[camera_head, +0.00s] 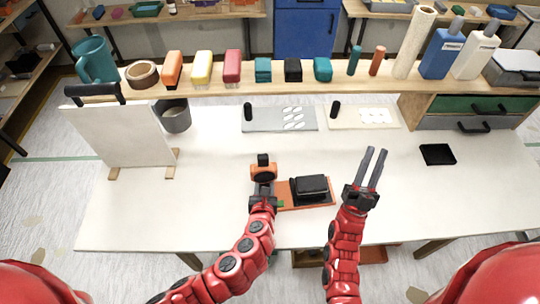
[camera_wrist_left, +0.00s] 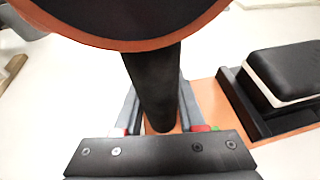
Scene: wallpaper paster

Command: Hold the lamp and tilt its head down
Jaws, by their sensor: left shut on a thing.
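The lamp shows in the head view as a round orange and black head (camera_head: 263,173) at the front middle of the table. In the left wrist view its head is a large dark disc with an orange rim (camera_wrist_left: 150,42), above a black stem (camera_wrist_left: 155,85). My left gripper (camera_head: 263,190) is shut around this stem, one finger on each side. An orange base (camera_head: 290,207) lies beside and below the stem. It carries a black block (camera_head: 312,186) with a pale band. My right gripper (camera_head: 376,168) is open and empty, to the right of the base.
A white board (camera_head: 118,135) with a black handle stands on the left, near a grey cup (camera_head: 175,115). Two flat trays (camera_head: 278,127) lie at the back of the white table (camera_head: 215,150). A small black tray (camera_head: 437,154) and drawers (camera_head: 470,112) are on the right. The shelf behind is crowded.

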